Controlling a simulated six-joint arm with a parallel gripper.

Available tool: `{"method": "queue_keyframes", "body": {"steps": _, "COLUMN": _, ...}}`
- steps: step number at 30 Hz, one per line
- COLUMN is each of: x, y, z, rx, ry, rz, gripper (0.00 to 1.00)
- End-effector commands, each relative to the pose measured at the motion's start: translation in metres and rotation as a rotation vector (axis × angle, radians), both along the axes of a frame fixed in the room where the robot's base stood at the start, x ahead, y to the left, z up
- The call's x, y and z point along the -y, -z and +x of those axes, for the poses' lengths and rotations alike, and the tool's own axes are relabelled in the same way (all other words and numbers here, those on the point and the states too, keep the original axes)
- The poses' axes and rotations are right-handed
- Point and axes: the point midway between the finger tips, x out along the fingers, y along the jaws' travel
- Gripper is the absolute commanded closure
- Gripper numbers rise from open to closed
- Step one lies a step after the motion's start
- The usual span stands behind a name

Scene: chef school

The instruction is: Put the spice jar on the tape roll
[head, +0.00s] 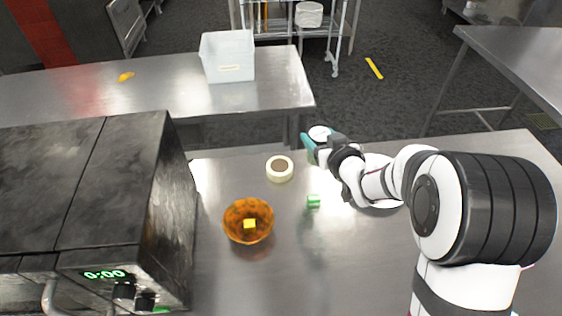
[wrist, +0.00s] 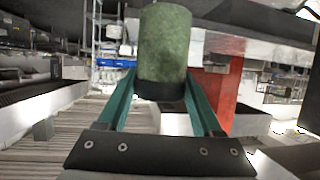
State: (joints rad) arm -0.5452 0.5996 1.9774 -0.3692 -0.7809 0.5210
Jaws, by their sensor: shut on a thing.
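The spice jar (wrist: 165,45) is a mottled green cylinder with a black band at its lower end in the wrist view. It sits between the two teal fingers of my gripper (wrist: 162,100), which is shut on it. In the head view my gripper (head: 308,145) is above the far edge of the steel table; the jar cannot be clearly made out there. The tape roll (head: 280,169) is a cream ring lying flat on the table, to the left of and nearer than my gripper. Nothing is seen resting on it.
An amber bowl (head: 249,220) with a yellow cube (head: 250,224) inside stands in front of the tape roll. A small green block (head: 313,201) lies right of the bowl. A dark oven (head: 150,200) borders the left. A white bin (head: 228,57) stands on the back table.

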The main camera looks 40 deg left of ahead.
Motion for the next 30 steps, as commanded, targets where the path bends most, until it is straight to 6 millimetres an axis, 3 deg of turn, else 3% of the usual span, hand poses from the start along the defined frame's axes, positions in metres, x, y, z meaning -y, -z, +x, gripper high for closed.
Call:
{"method": "queue_keyframes", "body": {"steps": 6, "x": -0.065, "y": 0.042, "z": -0.021, "rx": -0.003, "ry": -0.005, "rz": -0.002, "gripper": 0.94}}
{"method": "queue_keyframes", "body": {"steps": 10, "x": -0.088, "y": 0.056, "z": -0.027, "rx": -0.001, "ry": -0.002, "rz": -0.002, "gripper": 0.94}}
{"method": "queue_keyframes", "body": {"steps": 18, "x": -0.094, "y": 0.098, "z": -0.028, "rx": -0.002, "ry": 0.001, "rz": -0.002, "gripper": 0.94}}
{"method": "queue_keyframes", "body": {"steps": 29, "x": -0.094, "y": 0.103, "z": -0.028, "rx": -0.001, "ry": 0.001, "rz": 0.000, "gripper": 0.94}}
{"method": "queue_keyframes", "body": {"steps": 30, "x": -0.094, "y": 0.103, "z": -0.028, "rx": -0.001, "ry": 0.001, "rz": 0.000, "gripper": 0.27}}
